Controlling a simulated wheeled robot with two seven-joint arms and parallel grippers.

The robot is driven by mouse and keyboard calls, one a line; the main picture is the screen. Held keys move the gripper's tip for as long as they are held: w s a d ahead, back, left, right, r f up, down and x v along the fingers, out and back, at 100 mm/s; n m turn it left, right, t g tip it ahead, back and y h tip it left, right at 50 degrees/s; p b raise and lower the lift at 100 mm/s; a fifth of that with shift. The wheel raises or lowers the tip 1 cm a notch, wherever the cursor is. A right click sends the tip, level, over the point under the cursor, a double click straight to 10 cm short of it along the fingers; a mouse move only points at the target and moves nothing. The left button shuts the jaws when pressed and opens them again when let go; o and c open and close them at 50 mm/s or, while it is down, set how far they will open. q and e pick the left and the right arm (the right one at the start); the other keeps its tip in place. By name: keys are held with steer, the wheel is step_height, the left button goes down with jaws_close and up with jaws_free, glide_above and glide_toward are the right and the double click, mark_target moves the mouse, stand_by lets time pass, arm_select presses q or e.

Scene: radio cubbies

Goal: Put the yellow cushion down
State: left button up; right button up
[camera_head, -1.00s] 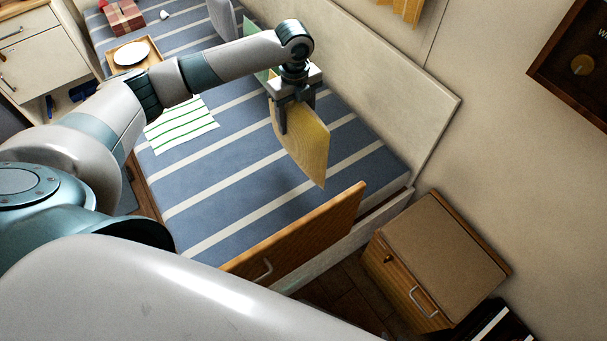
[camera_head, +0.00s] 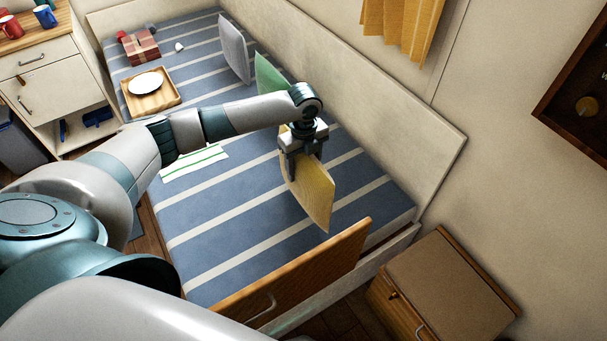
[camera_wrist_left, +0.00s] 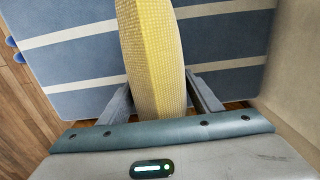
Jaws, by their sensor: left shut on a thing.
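The yellow cushion (camera_head: 314,197) stands on edge, upright, at the near right part of the blue and white striped bed (camera_head: 215,225). My left gripper (camera_head: 303,164) is shut on its upper part from above. In the left wrist view the cushion (camera_wrist_left: 153,60) runs between the two fingers (camera_wrist_left: 162,92), with the mattress behind it. I cannot tell whether its lower edge touches the mattress. My right gripper is not in view.
A green cushion (camera_head: 270,78) and a grey cushion (camera_head: 234,48) stand along the wall side. A wooden tray (camera_head: 170,99) with a white plate (camera_head: 146,83) lies farther back. A wooden footboard (camera_head: 310,272) is nearest me.

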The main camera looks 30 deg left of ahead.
arm_select(q)
steer(key=shift+f, duration=0.1)
steer(key=shift+f, duration=1.9)
steer(key=o, duration=1.7)
steer(key=shift+r, duration=6.15)
